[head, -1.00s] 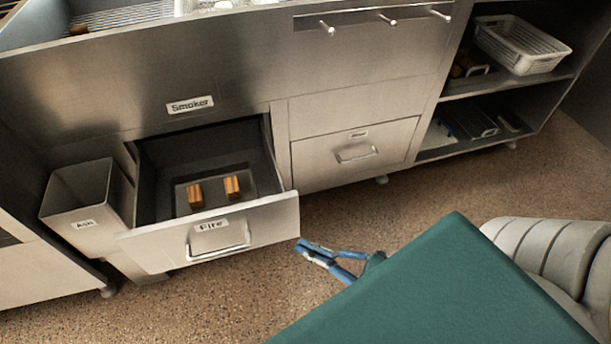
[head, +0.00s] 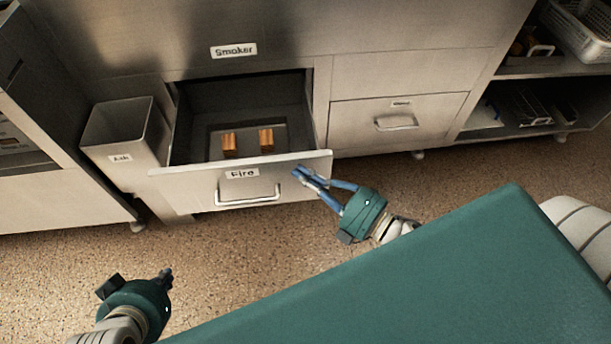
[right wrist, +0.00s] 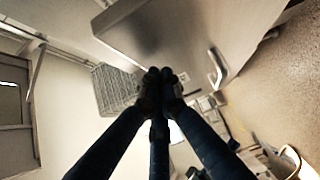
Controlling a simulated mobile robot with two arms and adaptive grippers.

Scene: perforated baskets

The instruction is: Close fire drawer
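The fire drawer (head: 295,170), a steel drawer labelled "Fire" with a bar handle (head: 248,198), is pulled out below the "Smoker" label. Two brown blocks (head: 229,145) lie on a tray inside it. My right gripper (head: 308,178) is by the right end of the drawer front; whether it touches is unclear. Its blue fingers converge at the tips in the right wrist view (right wrist: 160,76), with nothing seen between them. My left gripper (head: 166,277) is low at the left, over the floor and apart from the drawer; its fingers are mostly hidden behind its body.
An open ash bin (head: 122,150) stands left of the drawer. A shut drawer (head: 365,125) is to the right. Farther right are shelves (head: 490,130) with trays and a white basket (head: 585,30). Speckled floor lies clear in front of the drawer.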

